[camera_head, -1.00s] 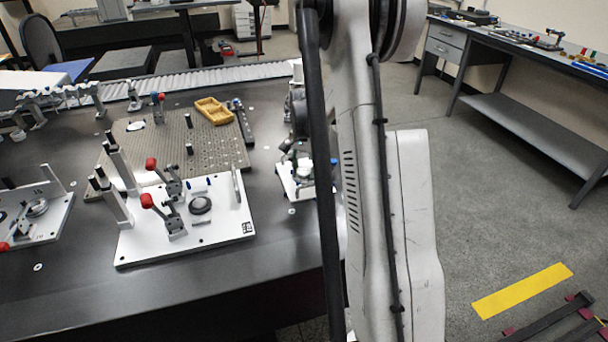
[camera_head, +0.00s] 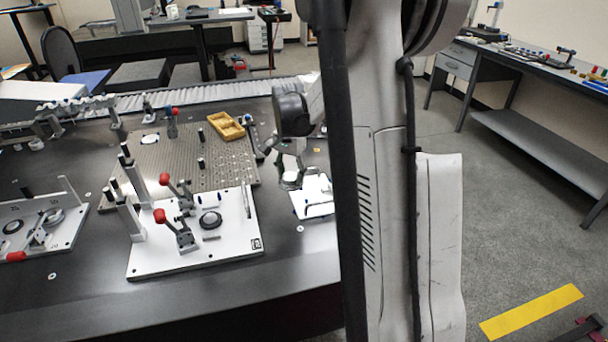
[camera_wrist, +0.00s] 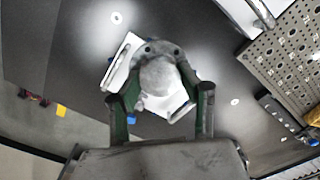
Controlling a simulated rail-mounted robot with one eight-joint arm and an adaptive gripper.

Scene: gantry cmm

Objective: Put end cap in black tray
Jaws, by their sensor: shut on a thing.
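The end cap appears to be the rounded grey metal part (camera_wrist: 160,75) between the two fingers of my gripper (camera_wrist: 160,103) in the wrist view. My gripper is shut on it. In the head view, my gripper (camera_head: 290,165) is right of the large fixture plate, with the pale grey part (camera_head: 291,181) under it. A small white plate (camera_head: 313,196) lies below and beside the held part; it also shows behind the part in the wrist view (camera_wrist: 122,65). I cannot clearly make out a black tray in either view.
A white fixture plate (camera_head: 155,262) with red-handled clamps stands at the table's front. Behind it are a perforated plate (camera_head: 185,170) and a yellow tray (camera_head: 226,125). A narrow dark block (camera_wrist: 277,110) lies beside the perforated plate. My arm hides the table's right end.

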